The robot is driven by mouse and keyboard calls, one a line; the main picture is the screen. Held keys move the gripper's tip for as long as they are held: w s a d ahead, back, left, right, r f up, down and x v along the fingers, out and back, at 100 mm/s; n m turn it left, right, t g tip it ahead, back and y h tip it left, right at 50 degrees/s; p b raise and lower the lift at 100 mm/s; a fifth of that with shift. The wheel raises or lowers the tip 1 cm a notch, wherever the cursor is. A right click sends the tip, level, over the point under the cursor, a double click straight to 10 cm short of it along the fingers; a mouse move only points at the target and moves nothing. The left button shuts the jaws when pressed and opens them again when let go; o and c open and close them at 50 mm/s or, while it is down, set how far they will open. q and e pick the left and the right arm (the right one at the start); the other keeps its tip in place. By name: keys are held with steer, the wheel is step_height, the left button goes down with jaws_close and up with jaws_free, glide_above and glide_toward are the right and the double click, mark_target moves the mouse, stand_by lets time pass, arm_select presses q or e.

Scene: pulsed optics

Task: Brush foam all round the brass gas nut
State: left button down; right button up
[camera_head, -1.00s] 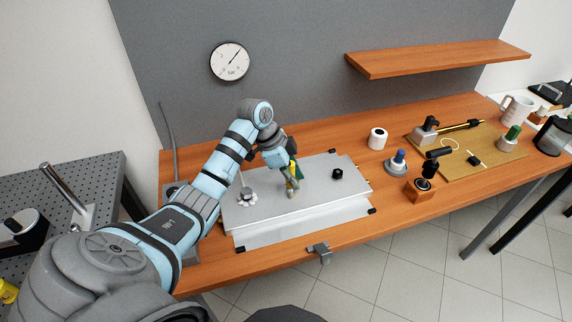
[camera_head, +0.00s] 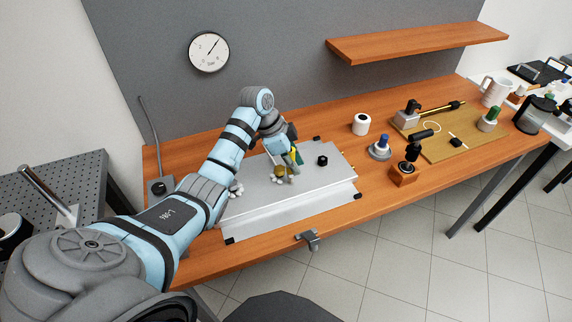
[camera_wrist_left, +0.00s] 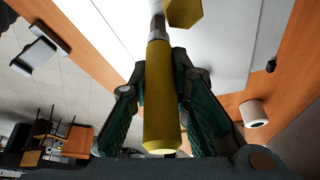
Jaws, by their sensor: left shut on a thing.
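The brass nut (camera_head: 278,173) sits on the pale plate (camera_head: 305,183) in the head view; its hexagonal edge also shows at the top of the left wrist view (camera_wrist_left: 184,10). My left gripper (camera_head: 294,160) is just to its right, pointing down. In the left wrist view, its dark green fingers are shut on the yellow handle of a brush (camera_wrist_left: 160,95). The metal neck passes close beside the nut; the bristles are out of frame, so I cannot tell whether they touch it. White foam-like clumps (camera_head: 237,188) show partly behind my left arm. My right gripper is not in view.
A small black knob (camera_head: 322,160) stands on the plate. To the right are a white roll (camera_head: 362,123), a blue-topped piece (camera_head: 380,148), a wooden block with a black tool (camera_head: 403,174) and a tan board (camera_head: 475,136). A clamp (camera_head: 309,240) grips the front edge.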

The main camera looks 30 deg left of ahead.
arm_select(q)
steer(key=shift+s, duration=0.1)
steer(key=shift+a, duration=0.1)
steer(key=w+b, duration=0.1)
steer(key=w+a+b, duration=0.1)
steer(key=shift+w+a+f+b, duration=0.2)
steer(key=shift+w+b, duration=0.15)
steer(key=shift+w+a+r, duration=0.15)
steer(key=shift+w+a, duration=0.05)
steer(key=shift+w, duration=0.1)
steer(key=shift+r, duration=0.15)
step_height(320, 180, up, 6)
steer(key=p, duration=0.6)
